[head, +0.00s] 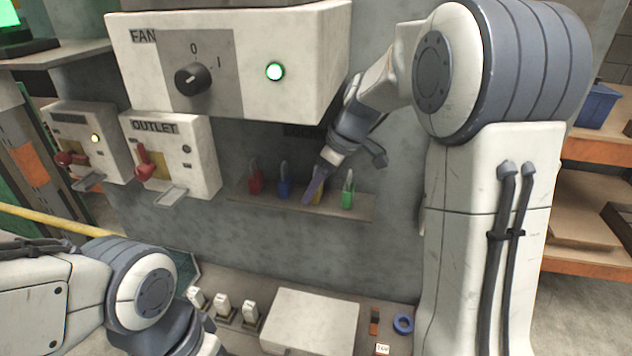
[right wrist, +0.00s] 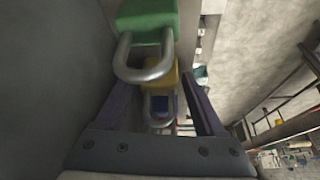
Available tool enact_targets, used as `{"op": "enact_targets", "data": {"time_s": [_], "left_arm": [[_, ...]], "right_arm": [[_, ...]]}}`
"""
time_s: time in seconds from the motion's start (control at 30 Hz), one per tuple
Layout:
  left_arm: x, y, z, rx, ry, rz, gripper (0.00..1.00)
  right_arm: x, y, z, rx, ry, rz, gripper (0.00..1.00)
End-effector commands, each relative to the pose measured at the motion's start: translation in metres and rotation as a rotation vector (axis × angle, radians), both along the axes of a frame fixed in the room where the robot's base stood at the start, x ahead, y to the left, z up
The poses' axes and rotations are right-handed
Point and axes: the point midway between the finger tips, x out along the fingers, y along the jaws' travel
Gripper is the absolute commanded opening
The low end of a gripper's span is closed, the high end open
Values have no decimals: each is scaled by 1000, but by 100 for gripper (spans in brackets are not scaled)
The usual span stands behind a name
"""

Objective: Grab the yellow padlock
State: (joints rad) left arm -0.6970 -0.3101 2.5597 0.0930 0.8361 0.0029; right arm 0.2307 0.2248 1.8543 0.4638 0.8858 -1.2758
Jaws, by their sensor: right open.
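The yellow padlock (head: 319,197) stands on a narrow shelf (head: 240,194) on the wall, between the blue padlock (head: 284,188) and the green padlock (head: 348,197). My right gripper (head: 315,186) is at the yellow padlock and partly covers it in the head view. In the right wrist view, the open fingers (right wrist: 160,78) lie on either side of the yellow padlock (right wrist: 157,75), whose metal shackle points towards the palm. I cannot tell whether the fingers touch it. My left gripper is out of view; only part of its arm shows at lower left.
The red padlock (head: 255,182) stands at the shelf's left end. In the right wrist view, the green padlock (right wrist: 148,22) is close to the fingers. The FAN box (head: 300,40) juts out above the shelf. The OUTLET box (head: 195,160) is at left.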

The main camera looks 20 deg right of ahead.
Motion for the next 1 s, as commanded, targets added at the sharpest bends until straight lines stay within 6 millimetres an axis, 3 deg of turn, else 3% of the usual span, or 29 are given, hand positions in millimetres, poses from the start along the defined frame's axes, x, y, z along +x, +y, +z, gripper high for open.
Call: {"op": "enact_targets", "data": {"time_s": [0.27, 0.47, 1.0], "left_arm": [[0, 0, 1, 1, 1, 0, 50], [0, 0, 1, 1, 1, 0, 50], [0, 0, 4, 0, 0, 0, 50]], "right_arm": [[1, 1, -4, -1, -2, -1, 72], [1, 1, -4, -1, -2, -1, 0], [2, 3, 2, -1, -3, 2, 0]]}}
